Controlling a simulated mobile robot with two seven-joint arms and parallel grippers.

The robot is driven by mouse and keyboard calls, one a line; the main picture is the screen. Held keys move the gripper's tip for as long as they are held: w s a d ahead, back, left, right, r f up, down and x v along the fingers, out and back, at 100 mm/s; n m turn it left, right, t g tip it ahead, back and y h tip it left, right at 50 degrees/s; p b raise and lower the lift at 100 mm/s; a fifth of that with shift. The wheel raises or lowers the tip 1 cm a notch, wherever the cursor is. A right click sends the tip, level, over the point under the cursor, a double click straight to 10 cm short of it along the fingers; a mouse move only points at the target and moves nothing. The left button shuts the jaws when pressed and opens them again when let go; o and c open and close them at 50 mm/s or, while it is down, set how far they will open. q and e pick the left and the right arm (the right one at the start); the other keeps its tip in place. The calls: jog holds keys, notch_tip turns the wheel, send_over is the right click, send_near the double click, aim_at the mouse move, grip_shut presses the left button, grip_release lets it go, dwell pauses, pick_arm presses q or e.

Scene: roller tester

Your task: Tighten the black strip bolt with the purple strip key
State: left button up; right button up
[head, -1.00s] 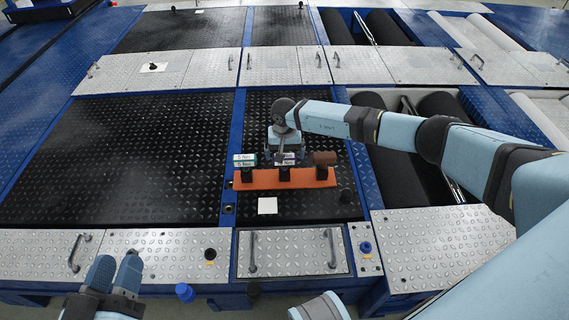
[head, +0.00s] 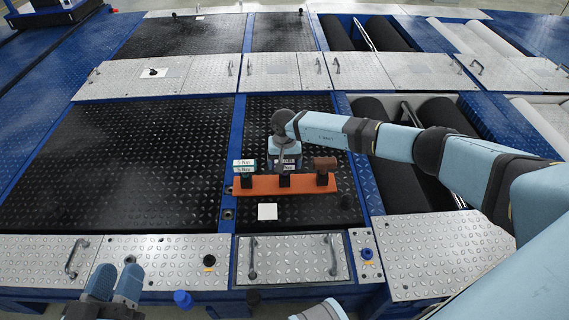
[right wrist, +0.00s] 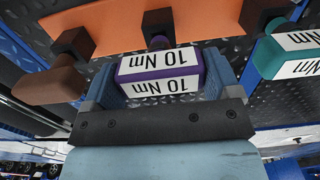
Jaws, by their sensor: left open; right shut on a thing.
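The purple strip key, labelled 10 Nm, stands in the middle of the orange rack (head: 262,186). In the right wrist view the key (right wrist: 160,74) sits between the two blue fingers of my right gripper (right wrist: 162,88), which is shut on it. In the head view my right gripper (head: 285,163) covers part of the key. The key's black lower end still meets the rack. A black bolt (head: 210,260) with an orange mark beside it stands on the front silver plate. My left gripper (head: 115,284) is open and empty at the lower left.
A teal key (head: 244,165) and a brown key (head: 325,164) flank the purple one closely. A blue bolt (head: 366,253) stands on the narrow silver strip at right, and a black knob (head: 346,200) near the rack. A white card (head: 267,211) lies before the rack. Dark rollers lie right.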

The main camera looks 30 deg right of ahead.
pick_arm(q)
jog(key=shift+n+t+y, duration=0.4)
jog(key=shift+t, duration=0.5)
jog(key=shift+a+r+p, duration=0.2)
jog(key=shift+r+p, duration=0.55)
jog(key=shift+p, duration=0.2)
jog(key=shift+a+r+p, duration=0.2)
jog(key=shift+r+p, duration=0.55)
jog(key=shift+p, duration=0.15)
jog(key=shift+a+r+p, duration=0.2)
jog(key=shift+r+p, duration=0.55)
jog(key=shift+p, duration=0.2)
pick_arm(e)
notch_tip(320, 180, up, 20)
jog(key=shift+f, duration=0.15)
